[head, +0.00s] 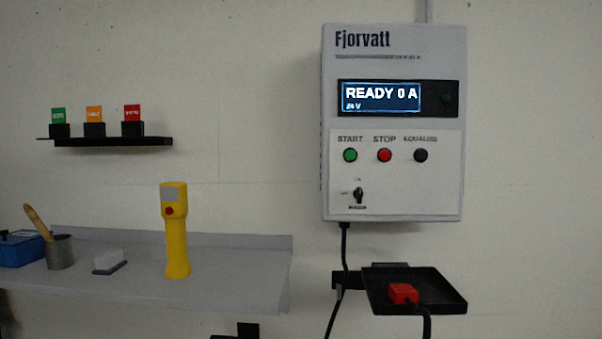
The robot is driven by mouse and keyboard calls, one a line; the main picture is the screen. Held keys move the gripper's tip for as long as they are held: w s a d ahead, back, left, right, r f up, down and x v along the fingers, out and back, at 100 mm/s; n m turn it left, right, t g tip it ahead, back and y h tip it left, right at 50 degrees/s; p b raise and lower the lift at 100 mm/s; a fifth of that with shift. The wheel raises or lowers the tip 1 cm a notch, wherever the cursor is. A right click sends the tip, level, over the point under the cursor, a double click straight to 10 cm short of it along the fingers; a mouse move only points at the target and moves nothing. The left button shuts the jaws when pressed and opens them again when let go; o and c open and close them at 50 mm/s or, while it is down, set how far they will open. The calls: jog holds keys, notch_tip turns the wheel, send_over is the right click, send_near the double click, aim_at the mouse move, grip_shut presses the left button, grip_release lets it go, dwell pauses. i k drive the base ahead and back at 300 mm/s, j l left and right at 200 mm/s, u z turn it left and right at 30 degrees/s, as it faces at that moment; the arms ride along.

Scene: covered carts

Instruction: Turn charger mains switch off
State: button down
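The charger (398,206) is a light grey box on the wall, right of centre in the head view, marked "Fjorvatt". Its lit display (380,98) reads "READY 0 A" and "24 V". The mains switch (359,195) is a small black rotary knob low on the panel's left, with tiny labels above, left and below it. The knob looks about upright; its exact setting is too small to read surely. Above it are a green START button (350,155), a red STOP button (384,155) and a black EQUALISE button (421,155). My gripper is not in view.
A black tray (446,304) below the charger holds a red connector (403,293) with a black cable. A grey shelf (215,291) at left bears a yellow handheld device (176,235), a cup, a brush-like block and a blue box. A small black rack (105,142) holds three coloured tags.

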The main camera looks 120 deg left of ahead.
aim_at(359, 193)
jog(key=u, duration=3.25)
